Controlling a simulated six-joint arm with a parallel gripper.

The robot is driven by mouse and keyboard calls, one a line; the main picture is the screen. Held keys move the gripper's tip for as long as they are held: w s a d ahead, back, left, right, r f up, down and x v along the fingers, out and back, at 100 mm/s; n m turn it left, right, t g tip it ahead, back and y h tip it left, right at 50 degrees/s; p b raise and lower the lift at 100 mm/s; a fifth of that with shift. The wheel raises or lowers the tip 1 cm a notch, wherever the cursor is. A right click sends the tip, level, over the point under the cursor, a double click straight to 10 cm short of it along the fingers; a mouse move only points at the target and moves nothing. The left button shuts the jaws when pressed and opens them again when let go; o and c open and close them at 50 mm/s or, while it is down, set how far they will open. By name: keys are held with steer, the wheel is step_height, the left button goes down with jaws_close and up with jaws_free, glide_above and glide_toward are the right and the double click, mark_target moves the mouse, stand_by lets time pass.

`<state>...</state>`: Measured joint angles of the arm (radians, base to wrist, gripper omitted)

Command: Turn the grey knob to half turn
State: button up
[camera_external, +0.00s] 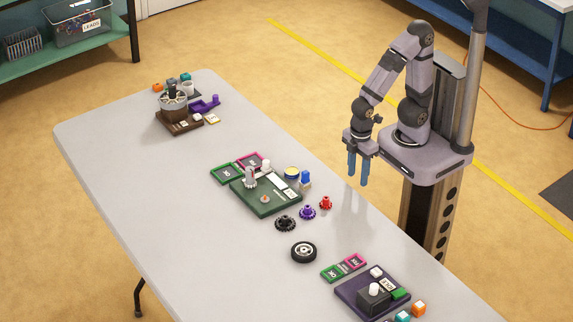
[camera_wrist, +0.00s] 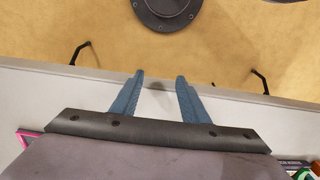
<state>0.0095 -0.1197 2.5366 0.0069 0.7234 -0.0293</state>
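My gripper (camera_external: 357,178) hangs with its blue fingers pointing down, above the near right edge of the table. In the wrist view the two fingers (camera_wrist: 160,78) stand apart with nothing between them, so it is open. A pale grey knob-like cylinder (camera_external: 250,179) stands on the green board (camera_external: 276,208) near the middle of the table, left of my gripper and well apart from it. It is too small to read its markings or angle. Another pale round knob (camera_external: 374,289) sits on a dark block on the purple board (camera_external: 350,298); I cannot tell which is the task's knob.
Purple and red parts (camera_external: 308,212), a dark gear (camera_external: 285,223) and a black wheel (camera_external: 303,252) lie right of the green board. A brown box (camera_external: 173,101) with items around it stands at the far end. The table (camera_external: 150,190) is bare along its left side.

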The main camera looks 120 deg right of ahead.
steer(key=shift+n+y, duration=0.4)
steer(key=shift+n, duration=0.3)
steer(key=w+r+p, duration=0.1)
steer(key=w, duration=0.1)
steer(key=w+d+r+p, duration=0.1)
steer(key=w+r, duration=0.1)
steer(key=w+r+p, duration=0.1)
steer(key=w, duration=0.2)
steer(key=shift+d+r, duration=0.3)
steer(key=shift+d, duration=0.05)
steer(key=w+d+r+n+p, duration=0.2)
steer(key=w+d+r+p, duration=0.2)
steer(key=w, duration=0.5)
steer(key=n+t+y+p, duration=0.2)
steer(key=n+t+p, duration=0.1)
steer(key=n+p, duration=0.25)
glide_toward(250, 168)
steer(key=f, duration=0.1)
steer(key=shift+p+x, duration=1.55)
steer(key=shift+x, duration=2.35)
steer(key=shift+w+a, duration=0.15)
steer(key=shift+w, duration=0.05)
jaws_close()
